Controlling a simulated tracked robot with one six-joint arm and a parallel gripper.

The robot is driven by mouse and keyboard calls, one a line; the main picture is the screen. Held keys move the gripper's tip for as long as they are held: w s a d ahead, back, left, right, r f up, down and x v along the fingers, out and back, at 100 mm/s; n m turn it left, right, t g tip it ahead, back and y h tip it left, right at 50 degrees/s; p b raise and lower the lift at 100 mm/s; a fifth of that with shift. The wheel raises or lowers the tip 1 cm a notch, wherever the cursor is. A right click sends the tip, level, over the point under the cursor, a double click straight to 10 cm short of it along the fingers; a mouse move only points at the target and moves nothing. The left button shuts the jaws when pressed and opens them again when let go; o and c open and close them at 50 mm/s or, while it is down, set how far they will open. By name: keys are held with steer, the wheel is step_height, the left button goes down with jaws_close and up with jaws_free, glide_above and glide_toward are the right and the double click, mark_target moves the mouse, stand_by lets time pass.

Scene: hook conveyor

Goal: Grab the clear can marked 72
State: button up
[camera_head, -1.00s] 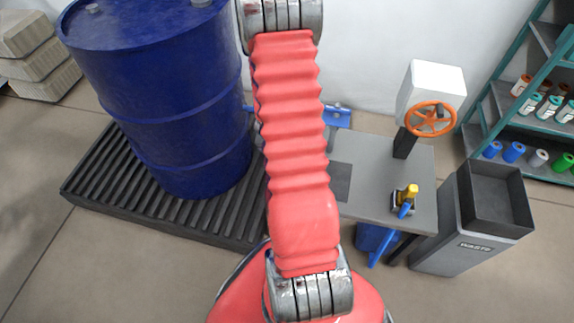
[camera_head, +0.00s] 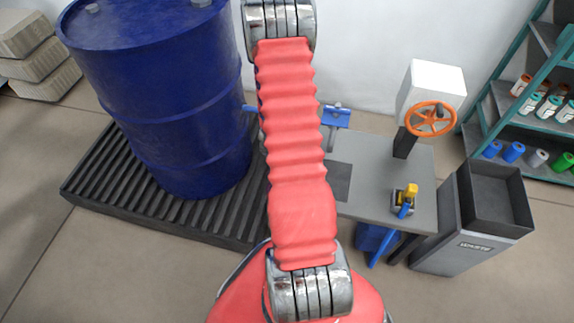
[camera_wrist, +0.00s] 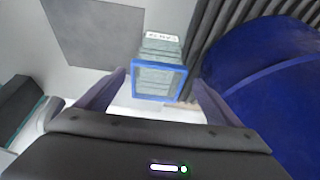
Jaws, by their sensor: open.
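I cannot make out a can marked 72 in either view. In the wrist view my gripper (camera_wrist: 163,95) is open, one finger on each side of a blue-framed object (camera_wrist: 158,82) with grey, see-through-looking layers. A small white label on top of it is too small to read. I see no contact between the fingers and it. My gripper is hidden there.
A large blue drum (camera_head: 160,100) stands on a dark slatted pallet at left. A grey bench (camera_head: 365,190) carries an orange handwheel (camera_head: 431,119) and a small yellow-and-blue device (camera_head: 405,201). A grey waste bin (camera_head: 450,235) stands right of it, before the teal shelf (camera_head: 490,115).

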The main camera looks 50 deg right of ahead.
steer(key=shift+x, duration=1.9)
steer(key=shift+f, duration=0.1)
steer(key=shift+x, duration=2.5)
steer(key=shift+s, duration=0.15)
steer(key=shift+c, duration=0.4)
steer(key=c, duration=1.2)
steer(key=shift+o, duration=0.2)
step_height(320, 180, up, 28)
